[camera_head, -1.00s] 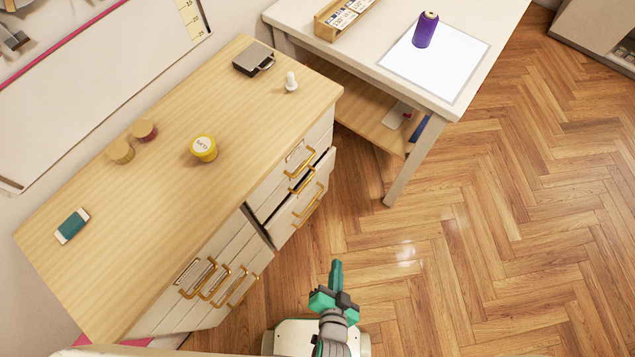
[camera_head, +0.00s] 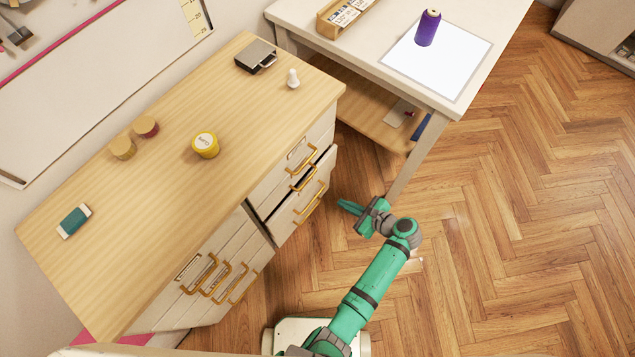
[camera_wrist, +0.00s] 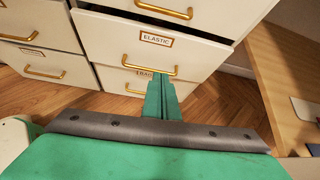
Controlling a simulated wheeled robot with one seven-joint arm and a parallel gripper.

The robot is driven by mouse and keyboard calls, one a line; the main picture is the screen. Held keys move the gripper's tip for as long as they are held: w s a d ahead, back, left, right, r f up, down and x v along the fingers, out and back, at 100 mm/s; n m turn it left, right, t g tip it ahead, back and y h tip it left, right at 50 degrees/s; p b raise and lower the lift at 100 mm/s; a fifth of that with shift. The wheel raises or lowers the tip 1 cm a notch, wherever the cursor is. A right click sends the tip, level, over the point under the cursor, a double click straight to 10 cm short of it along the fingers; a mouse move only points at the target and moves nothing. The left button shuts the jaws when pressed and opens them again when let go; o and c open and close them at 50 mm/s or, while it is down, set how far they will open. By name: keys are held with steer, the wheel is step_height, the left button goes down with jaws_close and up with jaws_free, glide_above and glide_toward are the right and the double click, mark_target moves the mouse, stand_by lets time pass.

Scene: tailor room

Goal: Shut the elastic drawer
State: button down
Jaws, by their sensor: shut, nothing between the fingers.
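The elastic drawer (camera_wrist: 110,40) is a cream drawer front with a gold handle and a label reading ELASTIC in the wrist view. It stands slightly out from the cabinet, with a dark gap along its top edge. In the head view the elastic drawer (camera_head: 293,215) is at the cabinet's right end, below the top drawer. My gripper (camera_head: 350,207) is shut and empty, to the right of the drawer fronts and apart from them, pointing left towards them. In the wrist view my gripper (camera_wrist: 161,80) appears below the elastic drawer's handle, overlapping the lower drawer front.
The wooden cabinet top (camera_head: 150,220) holds a yellow tin (camera_head: 205,145), spools and small items. A white table (camera_head: 480,15) with a purple thread cone (camera_head: 428,27) stands right of the cabinet, its leg (camera_head: 405,175) behind my gripper. Open parquet floor (camera_head: 530,240) lies to the right.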

steer(key=w+a+f+y, duration=0.1)
steer(key=w+a+f, duration=0.1)
steer(key=w+a, duration=0.7)
steer(key=shift+a+f+m, duration=0.3)
steer(key=shift+a+f, duration=0.1)
steer(key=shift+a, duration=0.05)
steer(key=shift+w, duration=0.1)
